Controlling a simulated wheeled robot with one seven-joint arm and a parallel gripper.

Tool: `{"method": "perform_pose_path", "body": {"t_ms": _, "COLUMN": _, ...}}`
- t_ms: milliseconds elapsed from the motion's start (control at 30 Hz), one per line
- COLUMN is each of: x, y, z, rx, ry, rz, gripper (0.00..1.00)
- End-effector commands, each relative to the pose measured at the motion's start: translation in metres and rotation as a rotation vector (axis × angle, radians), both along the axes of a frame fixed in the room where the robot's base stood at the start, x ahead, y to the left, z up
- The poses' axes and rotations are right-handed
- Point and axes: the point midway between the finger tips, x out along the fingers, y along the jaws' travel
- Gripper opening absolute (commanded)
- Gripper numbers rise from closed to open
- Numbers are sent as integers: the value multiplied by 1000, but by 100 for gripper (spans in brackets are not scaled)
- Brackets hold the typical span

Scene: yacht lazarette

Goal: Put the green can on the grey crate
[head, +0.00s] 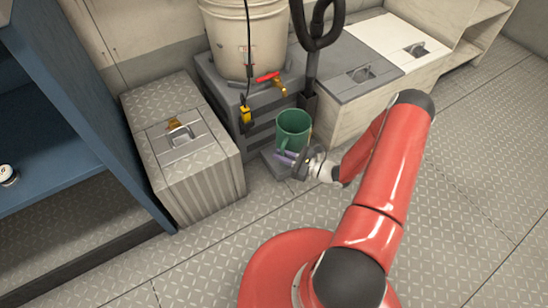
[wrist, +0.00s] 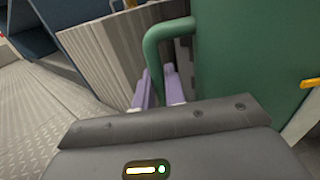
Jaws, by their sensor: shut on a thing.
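The green can (head: 293,127) is open-topped with a side handle, and stands upright in the head view. My gripper (head: 290,158) is shut on its handle. In the wrist view the handle (wrist: 155,42) runs down between the two pale purple fingers (wrist: 160,92), and the can's wall (wrist: 245,60) fills the right side. The slatted grey crate (head: 238,100) is behind and left of the can, with a large cream bucket (head: 246,45) on top. I cannot tell whether the can's hidden bottom touches anything.
A ribbed metal chest (head: 172,195) with a latch stands left of the can. Yellow and red fittings hang at the crate's front. A black hose (head: 312,60) rises behind the can. Cream lockers (head: 350,110) are at the right. Plated floor (head: 470,190) is clear to the right.

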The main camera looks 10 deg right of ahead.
Motion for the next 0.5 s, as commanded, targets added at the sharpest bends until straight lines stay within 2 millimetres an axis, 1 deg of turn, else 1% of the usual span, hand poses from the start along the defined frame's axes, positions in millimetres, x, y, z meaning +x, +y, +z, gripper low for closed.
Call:
{"method": "perform_pose_path", "body": {"t_ms": 33, "x": 10, "y": 4, "z": 1, "rx": 0, "ry": -8, "rz": 3, "gripper": 0}}
{"method": "perform_pose_path", "body": {"t_ms": 100, "x": 21, "y": 7, "z": 1, "rx": -1, "ry": -7, "rz": 3, "gripper": 0}}
{"method": "perform_pose_path", "body": {"t_ms": 300, "x": 46, "y": 15, "z": 1, "rx": 1, "ry": -7, "rz": 1, "gripper": 0}}
{"method": "perform_pose_path", "body": {"t_ms": 333, "x": 48, "y": 16, "z": 0, "rx": 2, "ry": -6, "rz": 1, "gripper": 0}}
{"method": "perform_pose_path", "body": {"t_ms": 400, "x": 46, "y": 15, "z": -11, "rx": 2, "ry": -2, "rz": 0, "gripper": 0}}
{"method": "perform_pose_path", "body": {"t_ms": 500, "x": 46, "y": 15, "z": -21, "rx": 2, "ry": -3, "rz": 0, "gripper": 0}}
